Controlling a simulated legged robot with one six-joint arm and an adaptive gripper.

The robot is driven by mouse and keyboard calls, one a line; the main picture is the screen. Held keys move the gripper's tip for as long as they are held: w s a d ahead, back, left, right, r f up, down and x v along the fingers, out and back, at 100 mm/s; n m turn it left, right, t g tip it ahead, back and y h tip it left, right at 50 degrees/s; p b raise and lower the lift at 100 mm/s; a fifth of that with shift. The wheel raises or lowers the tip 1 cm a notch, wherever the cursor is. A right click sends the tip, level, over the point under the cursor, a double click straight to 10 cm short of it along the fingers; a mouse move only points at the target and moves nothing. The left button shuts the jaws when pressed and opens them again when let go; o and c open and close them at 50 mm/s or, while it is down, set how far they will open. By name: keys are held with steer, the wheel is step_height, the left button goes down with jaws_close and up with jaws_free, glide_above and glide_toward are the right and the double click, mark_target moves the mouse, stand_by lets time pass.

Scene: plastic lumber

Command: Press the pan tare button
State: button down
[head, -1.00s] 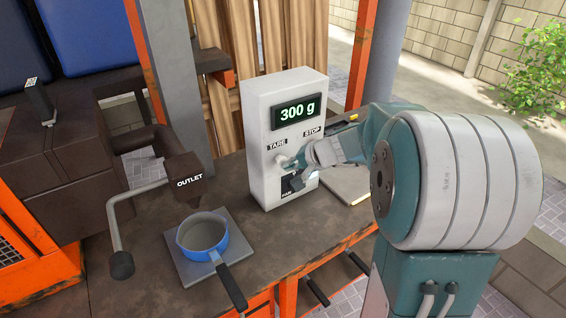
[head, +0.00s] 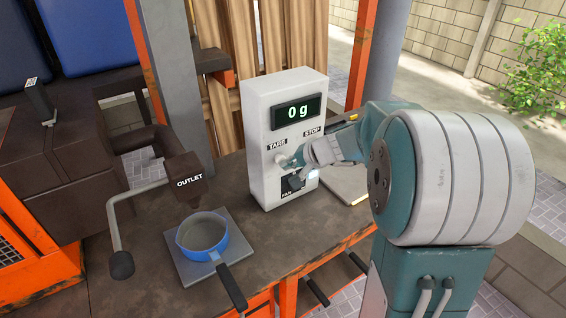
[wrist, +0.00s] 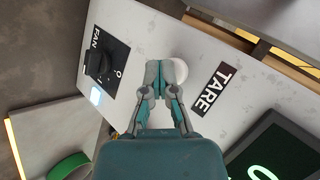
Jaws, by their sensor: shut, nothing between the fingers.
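The white control box (head: 262,120) stands upright on the bench, and its green display (head: 297,112) reads 0 g. The TARE label (head: 277,145) is on its front; the label also shows in the wrist view (wrist: 212,88). A round white button (wrist: 180,72) sits beside that label, partly hidden behind my fingertips. My gripper (wrist: 160,66) is shut and empty, its tips at the button; I cannot tell whether they still touch it. In the head view my gripper (head: 284,162) is at the box front below the TARE label. The blue pan (head: 202,236) rests on a grey plate (head: 182,268).
A brown outlet (head: 188,178) with a grey lever (head: 118,225) is above and left of the pan. A black FAN switch (wrist: 106,66) is on the box near my gripper. A STOP label (head: 312,132) is right of TARE. Bare bench lies between pan and box.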

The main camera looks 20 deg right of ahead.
steer(key=shift+s, duration=0.15)
steer(key=shift+s+d, duration=0.2)
steer(key=shift+s, duration=0.55)
steer(key=s, duration=0.3)
steer(key=s+d, duration=0.1)
steer(key=s, duration=0.1)
stand_by(0.7)
